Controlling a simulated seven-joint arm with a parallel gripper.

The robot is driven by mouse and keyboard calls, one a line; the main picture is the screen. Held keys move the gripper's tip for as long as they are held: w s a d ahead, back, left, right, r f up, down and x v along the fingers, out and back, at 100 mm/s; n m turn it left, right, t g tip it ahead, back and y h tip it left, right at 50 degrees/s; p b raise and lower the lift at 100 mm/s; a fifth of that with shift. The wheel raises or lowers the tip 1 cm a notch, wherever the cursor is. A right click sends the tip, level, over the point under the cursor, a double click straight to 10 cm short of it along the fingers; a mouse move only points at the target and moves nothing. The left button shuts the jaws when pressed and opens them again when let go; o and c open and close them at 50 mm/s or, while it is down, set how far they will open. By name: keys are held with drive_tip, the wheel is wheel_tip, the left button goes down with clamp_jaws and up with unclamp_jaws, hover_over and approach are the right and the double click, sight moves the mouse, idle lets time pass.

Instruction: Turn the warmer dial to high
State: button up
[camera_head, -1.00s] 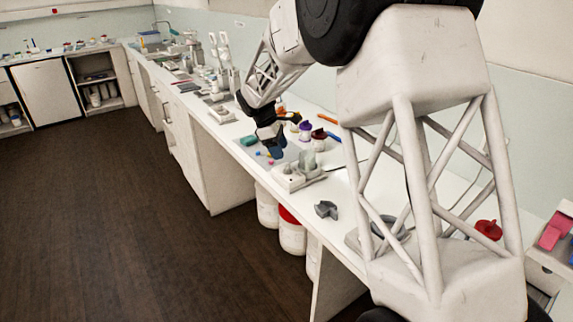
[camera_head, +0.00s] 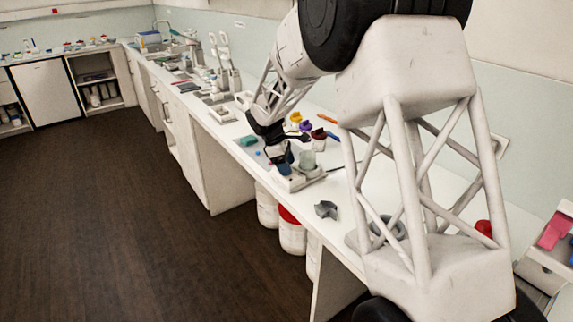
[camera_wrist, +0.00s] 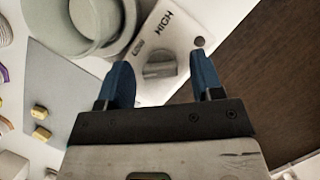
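The warmer (camera_head: 297,181) is a pale box on the counter with a greenish-grey jar (camera_head: 307,160) on top. In the wrist view its white panel (camera_wrist: 183,28) carries the word HIGH, a smaller label and a dark round spot. The grey dial (camera_wrist: 160,64) with a raised grip bar sits on this panel. My gripper (camera_wrist: 162,78) has blue fingers, spread open on either side of the dial, with visible gaps. The dial lies between and just beyond the fingertips in the picture; I cannot tell whether they reach its height. In the head view my gripper (camera_head: 283,165) is at the warmer's front left.
A grey star-shaped piece (camera_head: 326,209) and a grey ring (camera_head: 388,228) lie nearer on the counter. Purple- and dark-red-lidded jars stand behind the warmer. Small yellow blocks (camera_wrist: 41,134) lie on a grey mat (camera_wrist: 62,98). The counter's edge drops to the dark floor.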

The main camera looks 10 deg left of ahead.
drive_tip(key=c, duration=0.9)
drive_tip(key=shift+o, duration=0.2)
drive_tip(key=m+g, duration=0.1)
drive_tip(key=m, duration=0.3)
drive_tip(key=shift+g, duration=0.3)
drive_tip(key=m, duration=0.2)
drive_tip(key=m+g+y, duration=0.1)
drive_tip(key=m, duration=0.1)
drive_tip(key=shift+w+d+m+g, duration=0.1)
drive_tip(key=shift+w+m+g, duration=0.05)
drive_tip(key=shift+m+g, duration=0.2)
drive_tip(key=m, duration=0.2)
drive_tip(key=m+g+y, duration=0.1)
drive_tip(key=m, duration=0.1)
drive_tip(key=shift+m+y, duration=0.3)
drive_tip(key=shift+m, duration=0.05)
drive_tip(key=m+y, duration=0.1)
drive_tip(key=m, duration=0.3)
drive_tip(key=shift+d+m+y, duration=0.1)
drive_tip(key=shift+m+y, duration=0.2)
drive_tip(key=shift+y, duration=0.1)
